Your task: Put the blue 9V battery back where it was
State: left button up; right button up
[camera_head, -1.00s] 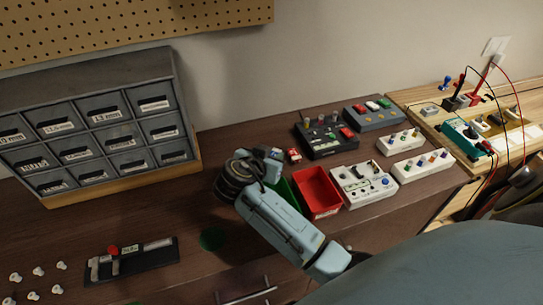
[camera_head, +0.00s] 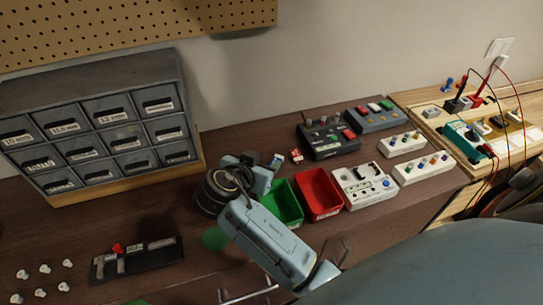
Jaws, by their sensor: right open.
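A small blue-and-white block (camera_head: 278,160), which looks like the blue 9V battery, is on the dark workbench just behind the green bin (camera_head: 284,204). A small red-and-white block (camera_head: 297,156) lies just right of it. My right gripper (camera_head: 262,180) is beside the blue block, on its left, at the back edge of the green bin. It is open; its fingertips are mostly hidden by my wrist, and I cannot tell whether they touch the block. My left gripper is not in view.
A red bin (camera_head: 319,192) stands right of the green one, with several pedals beyond it, such as a white one (camera_head: 363,186). A grey drawer cabinet (camera_head: 110,125) stands at the left. A black tool strip (camera_head: 140,258) and several small white knobs lie at front left.

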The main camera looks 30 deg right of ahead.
jog(key=v, duration=0.5)
jog(key=shift+r, duration=0.1)
dwell(0.3)
